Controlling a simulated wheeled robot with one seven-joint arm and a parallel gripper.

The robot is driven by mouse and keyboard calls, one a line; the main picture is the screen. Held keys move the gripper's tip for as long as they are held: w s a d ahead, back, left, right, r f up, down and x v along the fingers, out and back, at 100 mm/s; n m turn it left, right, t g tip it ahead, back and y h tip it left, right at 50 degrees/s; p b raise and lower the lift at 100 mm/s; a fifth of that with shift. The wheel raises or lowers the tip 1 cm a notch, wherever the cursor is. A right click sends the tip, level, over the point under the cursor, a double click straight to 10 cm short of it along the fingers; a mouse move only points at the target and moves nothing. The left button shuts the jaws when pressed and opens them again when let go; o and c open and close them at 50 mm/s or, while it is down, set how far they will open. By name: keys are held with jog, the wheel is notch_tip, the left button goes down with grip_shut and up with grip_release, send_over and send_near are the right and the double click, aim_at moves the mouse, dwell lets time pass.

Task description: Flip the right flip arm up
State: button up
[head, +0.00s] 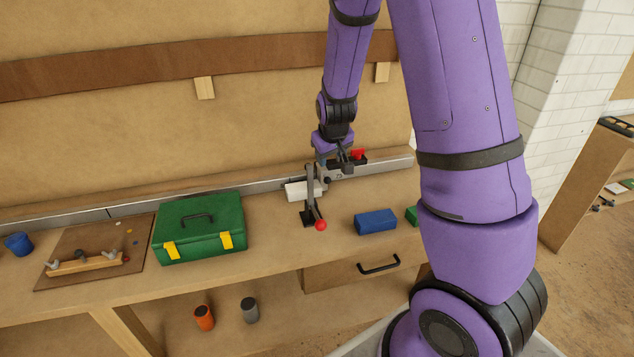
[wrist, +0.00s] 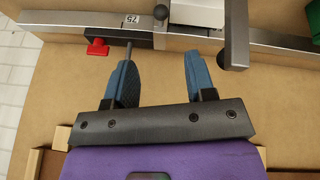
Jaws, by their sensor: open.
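A silver rail (head: 250,202) runs along the back of the bench; in the wrist view it crosses the top (wrist: 80,30). A grey arm (head: 311,181) crosses it; in the wrist view it is a grey bar (wrist: 237,35) right of the fingers. A black block (wrist: 60,32) with a red part (wrist: 97,47) sits on the rail; in the head view the red part (head: 358,154) is beside my gripper (head: 343,163). In the wrist view my gripper (wrist: 160,62) is open, its blue fingers below the rail. A thin rod meets the left fingertip; contact is unclear. Which piece is the right flip arm is unclear.
A white block (head: 298,191) and a red ball knob (head: 320,225) are near the grey arm. A blue box (head: 375,221), green toolbox (head: 199,231) and wooden board (head: 140,240) lie on the bench. My purple arm hides the bench's right end.

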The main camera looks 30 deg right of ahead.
aim_at(327, 178)
jog(key=x, duration=1.2)
jog(key=shift+s, duration=0.1)
jog(key=shift+c, duration=0.2)
grip_shut()
